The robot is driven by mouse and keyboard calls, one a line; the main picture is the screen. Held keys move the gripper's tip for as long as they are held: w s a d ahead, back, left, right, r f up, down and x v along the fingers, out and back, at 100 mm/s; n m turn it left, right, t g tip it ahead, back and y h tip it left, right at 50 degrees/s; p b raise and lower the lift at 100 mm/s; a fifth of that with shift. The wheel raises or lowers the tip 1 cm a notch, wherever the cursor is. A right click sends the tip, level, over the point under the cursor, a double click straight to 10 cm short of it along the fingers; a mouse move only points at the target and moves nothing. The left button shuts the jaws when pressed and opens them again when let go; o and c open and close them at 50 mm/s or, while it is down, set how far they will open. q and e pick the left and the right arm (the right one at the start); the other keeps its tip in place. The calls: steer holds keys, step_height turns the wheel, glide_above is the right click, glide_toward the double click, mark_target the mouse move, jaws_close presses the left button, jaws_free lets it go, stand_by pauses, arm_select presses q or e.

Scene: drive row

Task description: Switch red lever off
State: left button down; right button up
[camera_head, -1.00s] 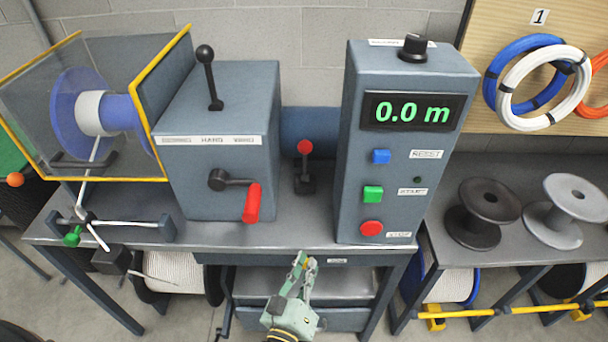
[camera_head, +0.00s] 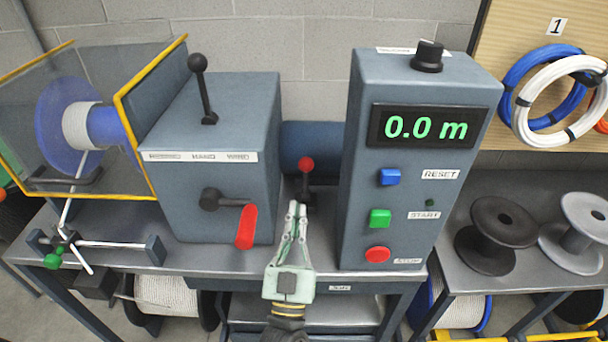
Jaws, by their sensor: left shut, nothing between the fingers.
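The red lever (camera_head: 306,164) is a short dark stem with a red ball knob. It stands upright on the bench between the grey gearbox and the control box. My left gripper (camera_head: 297,206) is shut and empty. Its fingertips are just below and in front of the lever and overlap its dark base in the picture. I cannot tell whether they touch it. My right gripper is not in view.
The gearbox (camera_head: 215,130) with a red crank handle (camera_head: 246,227) and a black-knobbed lever (camera_head: 205,92) stands left. The control box (camera_head: 407,234) stands right, its display reading 0.0 m. Dark and grey spools (camera_head: 500,222) stand farther right.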

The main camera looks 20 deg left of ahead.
mark_target(304, 166)
arm_select(q)
steer(key=w+a+r+p, duration=0.1)
steer(key=w+r, duration=0.1)
steer(key=w, duration=0.7)
steer(key=shift+a, duration=0.25)
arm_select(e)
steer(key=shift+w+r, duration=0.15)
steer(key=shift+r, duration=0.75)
arm_select(q)
steer(key=shift+r, duration=0.1)
steer(key=x, duration=0.2)
steer(key=shift+w+a+r+p, duration=0.1)
steer(key=shift+w+a+p, duration=0.15)
steer(key=shift+p, duration=0.15)
steer(key=shift+w, duration=0.1)
steer(key=shift+d, duration=0.1)
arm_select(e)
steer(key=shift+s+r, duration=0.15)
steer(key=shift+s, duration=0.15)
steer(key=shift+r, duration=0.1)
